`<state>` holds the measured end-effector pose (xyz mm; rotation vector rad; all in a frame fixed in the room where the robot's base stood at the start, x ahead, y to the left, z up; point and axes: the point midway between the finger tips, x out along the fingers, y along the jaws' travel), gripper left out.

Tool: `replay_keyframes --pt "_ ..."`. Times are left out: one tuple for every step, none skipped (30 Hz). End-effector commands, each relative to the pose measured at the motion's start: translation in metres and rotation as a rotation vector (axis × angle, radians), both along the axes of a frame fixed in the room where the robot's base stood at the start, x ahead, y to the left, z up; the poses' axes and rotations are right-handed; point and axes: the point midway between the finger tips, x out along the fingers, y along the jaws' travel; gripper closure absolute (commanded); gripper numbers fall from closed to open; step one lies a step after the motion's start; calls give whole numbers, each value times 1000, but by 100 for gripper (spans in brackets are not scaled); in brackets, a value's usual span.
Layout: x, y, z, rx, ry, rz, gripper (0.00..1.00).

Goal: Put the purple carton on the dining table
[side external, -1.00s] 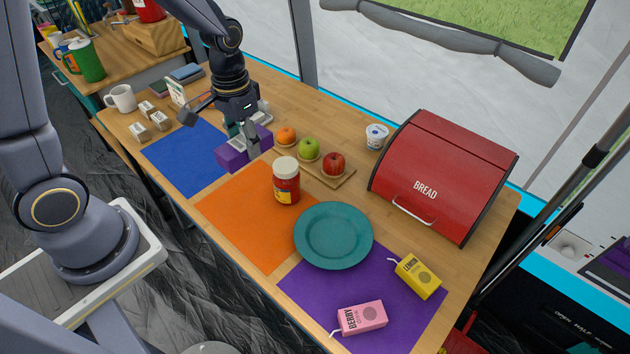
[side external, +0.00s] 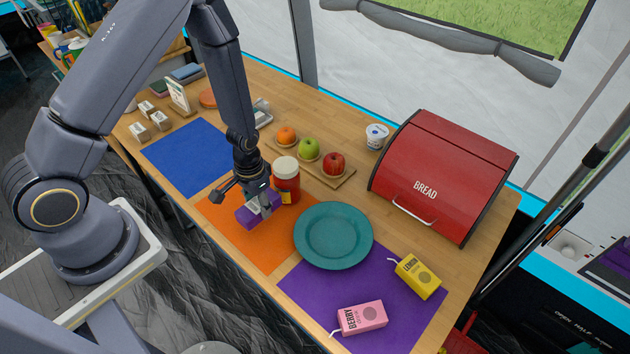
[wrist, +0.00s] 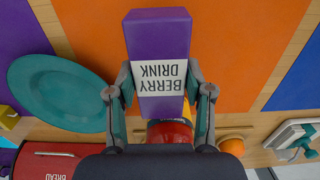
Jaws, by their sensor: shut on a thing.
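The dining table (side external: 470,200) is wooden and carries coloured mats.
A jar (side external: 288,185) stands right beside my gripper. A teal plate (side external: 334,236), a pink carton (side external: 362,317), a yellow carton (side external: 418,277), a fruit board (side external: 335,180) and a red bread box (side external: 445,175) are nearby. The blue mat (side external: 185,155) is clear.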

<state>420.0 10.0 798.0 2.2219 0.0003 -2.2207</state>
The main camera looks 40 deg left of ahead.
Motion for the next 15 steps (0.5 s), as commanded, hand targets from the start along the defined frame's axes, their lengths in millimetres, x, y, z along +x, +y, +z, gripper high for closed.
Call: replay_keyframes --pt "-1 0 -6 0 2 0 98" --pt "-1 0 -10 0 3 0 98" --pt "-1 0 -16 0 3 0 98" --pt "-1 0 -21 0 4 0 98" --pt "-1 0 -25 0 3 0 98" --pt "-1 0 -31 0 2 0 98" --pt "-1 0 -34 0 3 0 98" --pt "-1 0 -37 0 3 0 98" --pt "0 0 -38 0 1 0 98" --pt "0 0 -39 0 0 0 98" --pt "0 0 -39 0 -1 0 98" --pt "0 0 -39 0 -1 0 98" --pt "0 0 -39 0 -1 0 98" --pt "0 0 -39 0 -1 0 98" --pt "0 0 -39 0 -1 0 98"
